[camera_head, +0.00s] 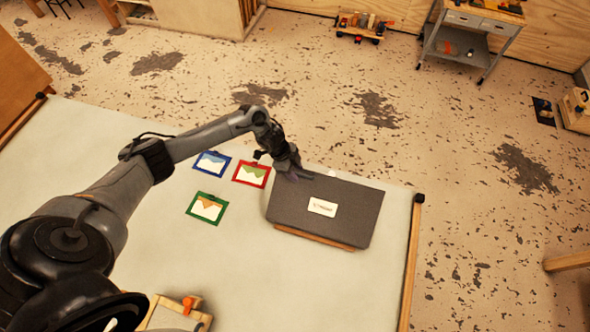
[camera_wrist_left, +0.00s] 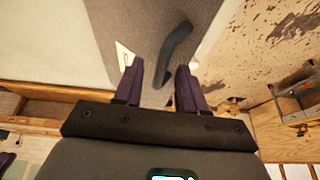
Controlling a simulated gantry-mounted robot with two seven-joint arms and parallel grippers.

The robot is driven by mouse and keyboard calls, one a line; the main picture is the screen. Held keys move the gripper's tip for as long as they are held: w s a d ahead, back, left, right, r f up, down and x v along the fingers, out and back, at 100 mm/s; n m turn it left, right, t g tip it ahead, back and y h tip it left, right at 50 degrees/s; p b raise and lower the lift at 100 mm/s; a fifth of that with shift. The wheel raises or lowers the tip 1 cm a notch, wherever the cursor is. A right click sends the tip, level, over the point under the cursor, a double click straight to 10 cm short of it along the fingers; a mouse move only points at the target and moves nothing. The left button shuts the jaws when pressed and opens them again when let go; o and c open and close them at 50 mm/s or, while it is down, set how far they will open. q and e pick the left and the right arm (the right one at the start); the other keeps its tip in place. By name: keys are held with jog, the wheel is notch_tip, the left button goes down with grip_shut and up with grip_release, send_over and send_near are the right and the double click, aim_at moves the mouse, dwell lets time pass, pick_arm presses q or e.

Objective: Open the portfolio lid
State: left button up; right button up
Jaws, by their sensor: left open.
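The portfolio (camera_head: 345,228) is a dark grey flat case with a white label (camera_head: 322,207), lying near the right end of the table. A brown edge shows beneath its near side; the lid lies over it, and I cannot tell whether it is slightly raised. My left gripper (camera_head: 298,176) is at the portfolio's far left corner. In the left wrist view the purple fingers (camera_wrist_left: 160,82) are apart, with the grey lid surface (camera_wrist_left: 135,25) beyond them. A black curved piece (camera_wrist_left: 176,48), like a handle, reaches between the fingertips; contact is unclear. My right gripper is not seen.
Blue (camera_head: 211,163), red (camera_head: 251,174) and green (camera_head: 207,207) framed pictures lie left of the portfolio. A wooden object (camera_head: 180,313) stands at the near edge. The pale table (camera_head: 300,285) is clear in front of the portfolio. A grey cart (camera_head: 470,40) stands far off.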

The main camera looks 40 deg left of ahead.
pick_arm(q)
grip_shut()
